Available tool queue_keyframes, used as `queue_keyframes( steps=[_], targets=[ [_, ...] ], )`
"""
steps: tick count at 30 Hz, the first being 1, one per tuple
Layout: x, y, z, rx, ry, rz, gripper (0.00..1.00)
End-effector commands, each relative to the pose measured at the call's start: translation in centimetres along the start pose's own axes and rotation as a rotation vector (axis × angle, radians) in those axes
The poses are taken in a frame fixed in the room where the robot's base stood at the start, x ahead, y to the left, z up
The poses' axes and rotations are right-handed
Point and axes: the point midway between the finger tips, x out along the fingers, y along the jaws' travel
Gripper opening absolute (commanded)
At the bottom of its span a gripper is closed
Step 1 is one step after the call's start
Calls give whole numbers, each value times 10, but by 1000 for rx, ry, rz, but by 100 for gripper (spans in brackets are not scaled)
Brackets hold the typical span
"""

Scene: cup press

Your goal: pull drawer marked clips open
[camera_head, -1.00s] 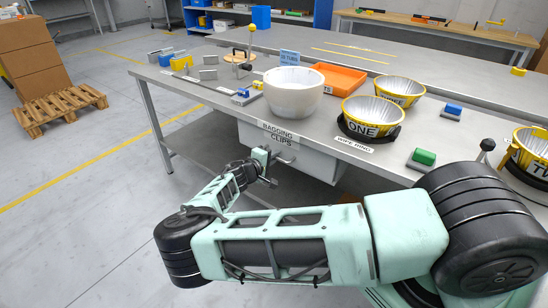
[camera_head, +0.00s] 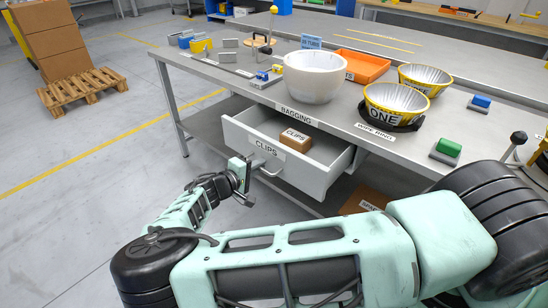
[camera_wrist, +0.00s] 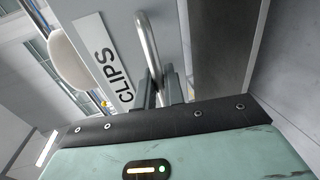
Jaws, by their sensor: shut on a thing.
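The drawer (camera_head: 315,178) marked CLIPS hangs under the bench top and stands well open. A small brown box (camera_head: 296,140) with a CLIPS label lies inside it. The drawer's metal bar handle (camera_head: 264,166) is on its front face. My gripper (camera_head: 246,171) is at the handle, and its fingers are shut on the bar. In the wrist view the dark fingers (camera_wrist: 160,90) close around the lower part of the bar handle (camera_wrist: 148,45), beside the CLIPS label (camera_wrist: 103,62). The fingertips are partly hidden by the handle and gripper body.
The bench top (camera_head: 230,82) carries a white bowl (camera_head: 314,78), an orange tray (camera_head: 362,66), yellow bowls (camera_head: 396,102) and small blocks. A brown box (camera_head: 366,201) sits below, right of the drawer. Open floor (camera_head: 90,210) lies to the left.

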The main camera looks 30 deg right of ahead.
Motion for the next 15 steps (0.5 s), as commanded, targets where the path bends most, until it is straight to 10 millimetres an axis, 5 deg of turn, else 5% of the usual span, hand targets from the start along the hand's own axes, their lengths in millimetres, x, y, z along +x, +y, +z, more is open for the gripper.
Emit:
queue_keyframes(
  steps=[6,15],
  targets=[
    [-56,-15,0,0,3,-3,0],
    [-104,-24,0,0,1,-2,0]
  ],
)
